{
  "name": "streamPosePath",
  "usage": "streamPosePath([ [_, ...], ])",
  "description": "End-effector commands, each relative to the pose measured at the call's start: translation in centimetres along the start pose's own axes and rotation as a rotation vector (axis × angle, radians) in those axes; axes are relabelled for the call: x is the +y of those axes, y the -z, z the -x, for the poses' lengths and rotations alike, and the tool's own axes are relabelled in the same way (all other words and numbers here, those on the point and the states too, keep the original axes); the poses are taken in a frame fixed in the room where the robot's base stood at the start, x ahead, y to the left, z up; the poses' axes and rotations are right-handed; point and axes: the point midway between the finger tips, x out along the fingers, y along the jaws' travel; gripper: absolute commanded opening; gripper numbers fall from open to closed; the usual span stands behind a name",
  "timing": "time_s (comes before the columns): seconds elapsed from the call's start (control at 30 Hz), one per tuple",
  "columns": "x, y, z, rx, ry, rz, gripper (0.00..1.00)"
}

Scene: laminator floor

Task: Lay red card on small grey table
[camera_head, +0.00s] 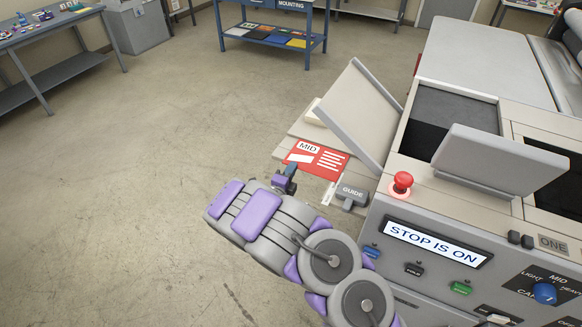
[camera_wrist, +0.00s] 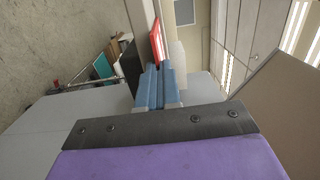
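The red card (camera_head: 322,161), marked MID with white lines, is at the laminator's near left side, in front of the pale feed shelf (camera_head: 290,131). My gripper (camera_head: 288,174) is at the card's left edge. In the wrist view the blue fingers (camera_wrist: 156,88) are close together, with the red card (camera_wrist: 157,40) sticking out beyond their tips, seen nearly edge-on. The gripper appears shut on it. Whether the card touches the shelf below is hard to tell. No separate table that is clearly the small grey table can be told for certain.
The laminator's panel display (camera_head: 437,244) reads STOP IS ON, and its red button (camera_head: 402,182) glows. A GUIDE block (camera_head: 351,194) and a raised flap (camera_head: 352,117) are close to the card. A blue MOUNTING table (camera_head: 272,38) and a long bench (camera_head: 45,38) stand farther back. Floor between is clear.

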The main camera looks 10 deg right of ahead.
Motion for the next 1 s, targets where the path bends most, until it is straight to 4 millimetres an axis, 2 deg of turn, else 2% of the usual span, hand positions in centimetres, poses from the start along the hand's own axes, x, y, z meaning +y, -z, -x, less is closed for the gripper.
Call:
streamPosePath([
  [0.4, 0.24, 0.20, 0.15, 0.001, -0.005, 0.002, 0.00],
  [0.73, 0.14, 0.14, 0.18, 0.001, -0.003, 0.001, 0.33],
  [1.0, 0.05, 0.10, 0.23, 0.000, -0.001, 0.001, 0.33],
])
